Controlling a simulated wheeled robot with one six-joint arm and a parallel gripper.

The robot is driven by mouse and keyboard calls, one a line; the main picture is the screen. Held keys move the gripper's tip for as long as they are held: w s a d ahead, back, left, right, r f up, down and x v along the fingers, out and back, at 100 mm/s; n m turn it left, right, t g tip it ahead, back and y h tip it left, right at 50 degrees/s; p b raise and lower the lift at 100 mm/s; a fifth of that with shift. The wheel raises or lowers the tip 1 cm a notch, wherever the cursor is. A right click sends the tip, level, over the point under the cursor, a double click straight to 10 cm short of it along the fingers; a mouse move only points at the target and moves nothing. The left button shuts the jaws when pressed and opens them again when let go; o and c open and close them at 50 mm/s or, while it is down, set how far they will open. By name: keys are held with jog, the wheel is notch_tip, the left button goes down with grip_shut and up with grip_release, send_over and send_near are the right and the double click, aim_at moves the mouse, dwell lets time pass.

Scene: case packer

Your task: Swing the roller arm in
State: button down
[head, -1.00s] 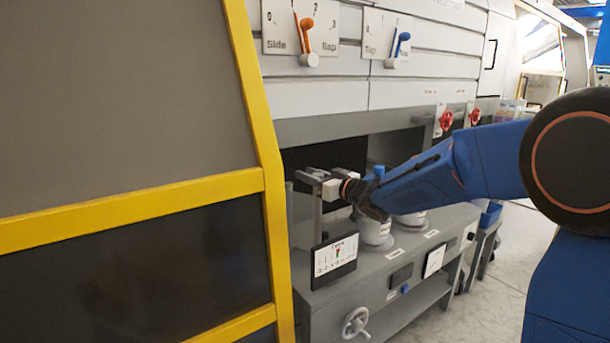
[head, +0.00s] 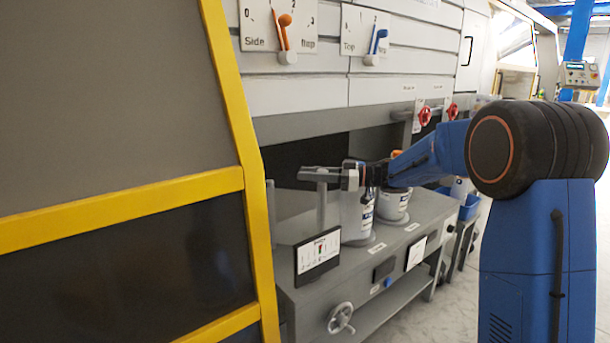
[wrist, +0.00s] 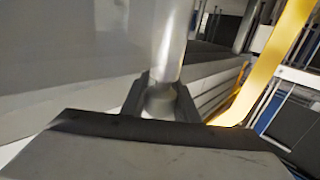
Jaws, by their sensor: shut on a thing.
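The roller arm (head: 319,174) is a grey bar on top of an upright grey post (head: 321,208), at the left end of the machine's grey bench. My gripper (head: 347,177) is at the right end of this bar, in front of the dark opening. In the wrist view my gripper (wrist: 161,98) has its two dark fingers shut on either side of a shiny metal cylinder (wrist: 174,40), a part of the roller arm. The contact itself is small and partly hidden in the head view.
A small display panel (head: 318,256) and a handwheel (head: 341,318) are at the front. A yellow-framed door (head: 236,150) is close on the left. Open floor lies right.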

jog(key=shift+d+r+g, duration=0.1)
jog(key=shift+d+g, duration=0.1)
jog(key=shift+g, duration=0.1)
jog(key=c, duration=1.4)
grip_release()
jog(key=shift+d, duration=0.1)
jog(key=d, duration=0.5)
jog(key=s+d, duration=0.1)
jog(key=d, duration=0.5)
jog(key=s+d, duration=0.1)
jog(key=d, duration=0.5)
jog(key=shift+s, duration=0.2)
